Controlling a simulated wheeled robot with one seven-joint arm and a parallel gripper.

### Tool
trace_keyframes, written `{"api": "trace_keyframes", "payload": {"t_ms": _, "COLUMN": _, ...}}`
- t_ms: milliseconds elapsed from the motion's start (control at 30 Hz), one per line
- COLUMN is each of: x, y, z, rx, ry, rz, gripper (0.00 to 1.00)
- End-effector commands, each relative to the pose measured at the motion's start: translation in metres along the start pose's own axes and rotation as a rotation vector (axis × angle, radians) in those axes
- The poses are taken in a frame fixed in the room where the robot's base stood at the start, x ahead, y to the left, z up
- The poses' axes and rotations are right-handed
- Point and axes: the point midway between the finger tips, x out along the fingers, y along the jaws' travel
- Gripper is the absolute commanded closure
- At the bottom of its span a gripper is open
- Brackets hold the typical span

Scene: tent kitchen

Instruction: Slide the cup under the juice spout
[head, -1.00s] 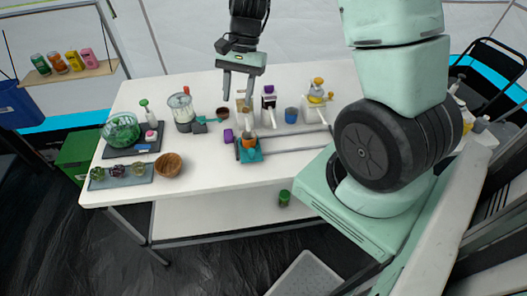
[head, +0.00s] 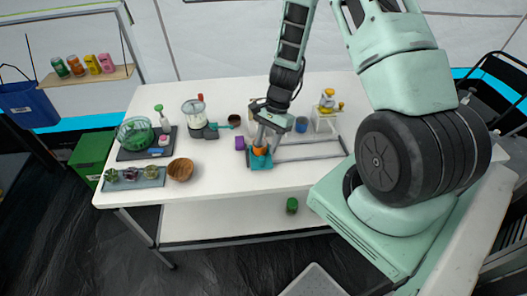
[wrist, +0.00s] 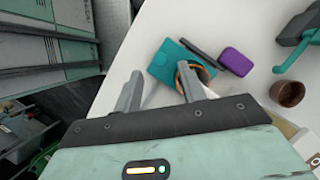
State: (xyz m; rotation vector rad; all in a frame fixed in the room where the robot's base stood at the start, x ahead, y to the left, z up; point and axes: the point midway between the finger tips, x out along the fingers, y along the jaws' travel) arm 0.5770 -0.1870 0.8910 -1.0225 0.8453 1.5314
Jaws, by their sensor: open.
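An orange cup (head: 262,151) with a dark inside stands on a teal carriage (head: 261,163) at the left end of grey rails (head: 310,143) near the table's front. My gripper (head: 267,140) is open and points down just above the cup. In the wrist view, my gripper (wrist: 158,86) has its right finger overlapping the rim of the orange cup (wrist: 205,75), with the teal carriage (wrist: 165,60) behind. I cannot tell whether it touches. A dispenser with a yellow top (head: 327,103) stands behind the rails; other dispensers are mostly hidden by my arm.
A purple block (head: 240,143) lies left of the carriage. A blue cup (head: 301,125) stands among the dispensers. The table's front middle is clear.

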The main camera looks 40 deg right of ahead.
Motion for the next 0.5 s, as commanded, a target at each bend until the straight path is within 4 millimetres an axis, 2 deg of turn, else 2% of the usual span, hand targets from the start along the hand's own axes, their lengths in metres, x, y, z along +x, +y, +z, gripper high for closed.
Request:
{"api": "trace_keyframes", "payload": {"t_ms": 100, "x": 0.020, "y": 0.001, "z": 0.001, "rx": 0.001, "ry": -0.003, "rz": 0.002, "gripper": 0.59}}
{"api": "trace_keyframes", "payload": {"t_ms": 200, "x": 0.031, "y": 0.000, "z": 0.001, "rx": 0.000, "ry": -0.002, "rz": 0.002, "gripper": 0.59}}
{"api": "trace_keyframes", "payload": {"t_ms": 500, "x": 0.044, "y": 0.000, "z": 0.000, "rx": -0.001, "ry": 0.000, "rz": -0.001, "gripper": 0.59}}
